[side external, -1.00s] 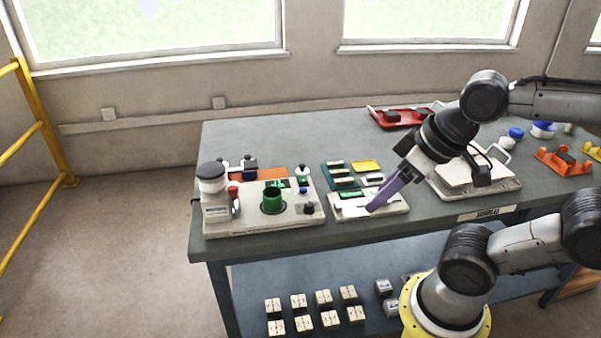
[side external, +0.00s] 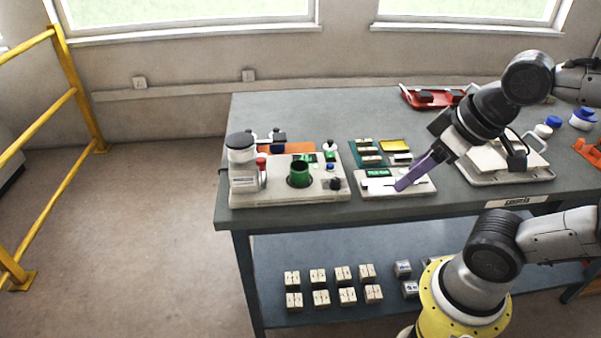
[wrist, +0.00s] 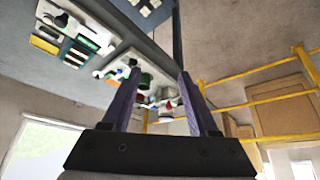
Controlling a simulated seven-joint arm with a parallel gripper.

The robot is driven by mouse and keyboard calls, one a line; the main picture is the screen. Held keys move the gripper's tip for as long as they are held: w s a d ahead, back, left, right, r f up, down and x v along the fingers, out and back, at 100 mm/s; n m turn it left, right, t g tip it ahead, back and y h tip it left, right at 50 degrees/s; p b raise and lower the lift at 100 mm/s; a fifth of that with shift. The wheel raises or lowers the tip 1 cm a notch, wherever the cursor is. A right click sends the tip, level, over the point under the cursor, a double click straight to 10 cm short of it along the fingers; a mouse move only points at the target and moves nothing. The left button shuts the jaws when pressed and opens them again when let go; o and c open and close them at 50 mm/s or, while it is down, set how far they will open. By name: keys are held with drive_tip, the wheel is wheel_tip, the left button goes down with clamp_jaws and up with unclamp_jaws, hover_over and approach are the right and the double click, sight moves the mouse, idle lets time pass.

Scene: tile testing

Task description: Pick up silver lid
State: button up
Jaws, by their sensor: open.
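I cannot pick out a silver lid for certain in either view. The white testing station (side external: 325,190) stands at the table's left end, with a green cup (side external: 299,174) set in it and a white canister with a dark top (side external: 241,158) at its left. My gripper (side external: 400,186) has purple fingers and points down-left over the small white tray (side external: 366,188), right of the station. In the wrist view, my gripper (wrist: 160,74) has its fingers apart with nothing held between them. The station shows beyond the fingertips there, tilted and partly hidden.
Green and yellow pieces (side external: 396,145) lie behind the small tray. A red tray (side external: 410,97) is at the back, and a white tray (side external: 500,178) is to the right. Small boxes (side external: 320,276) sit on the lower shelf. A yellow railing (side external: 75,95) stands left.

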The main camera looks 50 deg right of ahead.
drive_tip(key=shift+o, duration=0.8)
